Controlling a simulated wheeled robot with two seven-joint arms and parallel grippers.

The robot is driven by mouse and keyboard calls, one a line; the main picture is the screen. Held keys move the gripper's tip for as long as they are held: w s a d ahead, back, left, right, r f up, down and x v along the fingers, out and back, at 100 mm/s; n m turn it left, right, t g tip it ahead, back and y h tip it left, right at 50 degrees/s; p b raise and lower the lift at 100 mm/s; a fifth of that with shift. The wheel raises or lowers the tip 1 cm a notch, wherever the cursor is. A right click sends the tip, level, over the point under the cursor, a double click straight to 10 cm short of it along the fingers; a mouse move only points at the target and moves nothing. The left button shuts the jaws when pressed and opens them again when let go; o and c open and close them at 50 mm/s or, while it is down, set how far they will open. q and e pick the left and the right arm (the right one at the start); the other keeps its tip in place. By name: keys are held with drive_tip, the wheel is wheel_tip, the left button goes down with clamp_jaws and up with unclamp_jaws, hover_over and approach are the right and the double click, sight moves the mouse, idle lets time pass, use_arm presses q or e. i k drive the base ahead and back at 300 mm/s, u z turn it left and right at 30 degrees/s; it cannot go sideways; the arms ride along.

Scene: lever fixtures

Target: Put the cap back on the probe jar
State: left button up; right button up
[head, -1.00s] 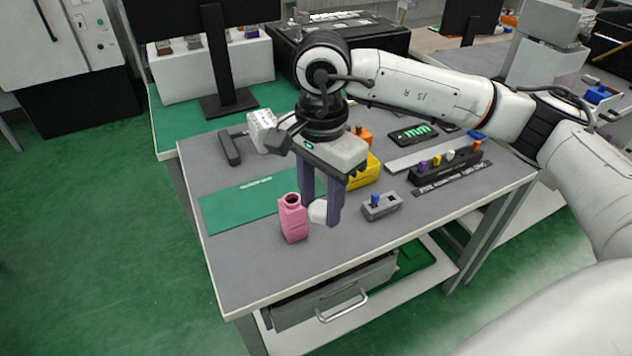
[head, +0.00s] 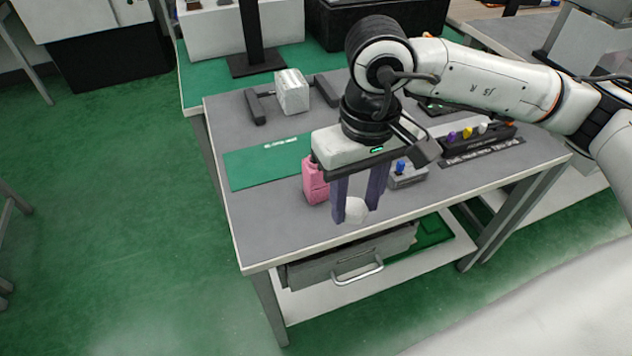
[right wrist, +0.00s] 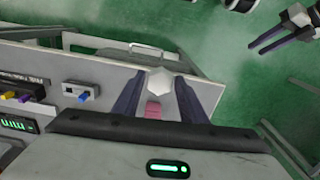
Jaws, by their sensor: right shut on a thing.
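The pink probe jar (head: 315,182) stands upright on the grey table in the head view, by the green mat's front right corner. My gripper hides its top. My right gripper (head: 356,214) points down, shut on the white cap (head: 355,208) between its dark fingers. In the head view the cap appears to the right of and in front of the jar, apart from it. The right wrist view shows the cap (right wrist: 158,82) between the fingertips and part of the jar (right wrist: 152,109) behind it. My left gripper (right wrist: 262,44) shows there at the upper right, fingers apart and empty.
A small grey lever box (head: 407,177) with a blue lever stands right of my right gripper. A dark block with coloured levers (head: 477,138) is farther right. The green mat (head: 255,167) is bare. A drawer (head: 350,262) sits below the table's front edge.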

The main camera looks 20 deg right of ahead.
sight(316, 191)
drive_tip(key=u, duration=3.4)
drive_tip(key=k, duration=1.95)
drive_tip(key=z, duration=2)
